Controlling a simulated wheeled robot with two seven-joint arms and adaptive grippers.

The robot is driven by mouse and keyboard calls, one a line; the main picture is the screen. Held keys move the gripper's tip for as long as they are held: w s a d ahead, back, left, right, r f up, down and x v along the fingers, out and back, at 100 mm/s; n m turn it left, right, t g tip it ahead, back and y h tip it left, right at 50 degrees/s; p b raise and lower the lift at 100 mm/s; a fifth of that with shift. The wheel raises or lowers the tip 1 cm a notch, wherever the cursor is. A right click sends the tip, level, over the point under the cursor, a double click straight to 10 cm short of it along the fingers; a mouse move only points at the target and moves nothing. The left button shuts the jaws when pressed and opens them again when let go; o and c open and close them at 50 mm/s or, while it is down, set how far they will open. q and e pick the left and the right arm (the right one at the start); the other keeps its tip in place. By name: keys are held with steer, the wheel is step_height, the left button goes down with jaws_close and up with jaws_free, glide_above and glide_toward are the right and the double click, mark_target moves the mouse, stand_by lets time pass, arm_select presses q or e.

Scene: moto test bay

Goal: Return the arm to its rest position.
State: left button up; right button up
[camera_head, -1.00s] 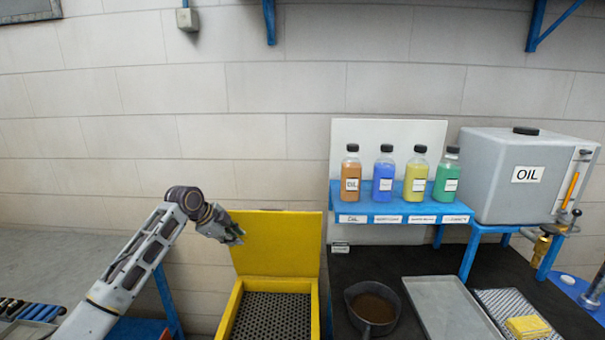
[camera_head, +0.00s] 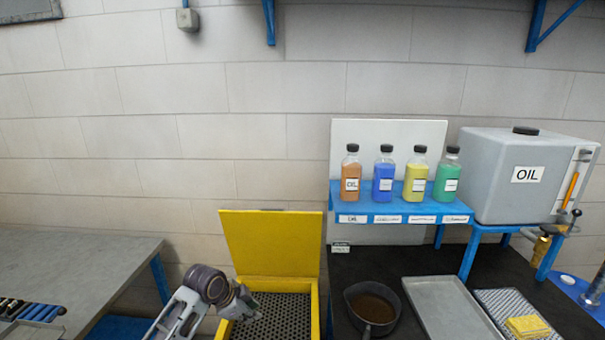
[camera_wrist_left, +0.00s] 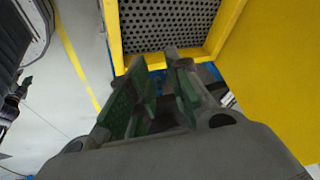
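My left arm comes in low at the bottom of the head view. Its left gripper (camera_head: 240,303) is in front of the left edge of the yellow bin (camera_head: 268,245), whose lid stands upright. In the left wrist view the gripper (camera_wrist_left: 160,80) has two fingers with green pads and a gap between them. Nothing shows between them. The perforated tray floor of the bin (camera_wrist_left: 170,25) lies beyond the fingertips. My right gripper is in neither view.
A grey table (camera_head: 75,265) stands at left, with tools (camera_head: 30,310). At right, a dark bench holds a pan (camera_head: 372,305), a metal tray (camera_head: 445,305), and a blue shelf (camera_head: 400,205) with bottles. An oil tank (camera_head: 520,175) stands at far right.

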arm_select(q)
steer(key=s+f+n+y, duration=0.1)
steer(key=s+f+n, duration=0.45)
steer(key=s, duration=0.75)
steer(key=s+a+n+y, duration=0.1)
steer(key=s+a+n, duration=0.2)
steer(key=s, duration=0.5)
steer(key=s+a+n+y, duration=0.2)
steer(key=s+a+n, duration=0.2)
steer(key=s, duration=0.3)
steer(key=s+f+g, duration=0.2)
steer(key=s+f, duration=0.1)
steer(key=f, duration=3.1)
steer(key=s+a+f, duration=0.2)
steer(key=s+f, duration=0.7)
steer(key=s, duration=0.2)
steer(key=s+a+f+g, duration=0.1)
steer(key=s+a+f, duration=0.1)
steer(key=s+f, duration=0.8)
steer(key=shift+s+f+m, duration=0.2)
steer(key=shift+s+m, duration=0.15)
steer(key=shift+s, duration=0.25)
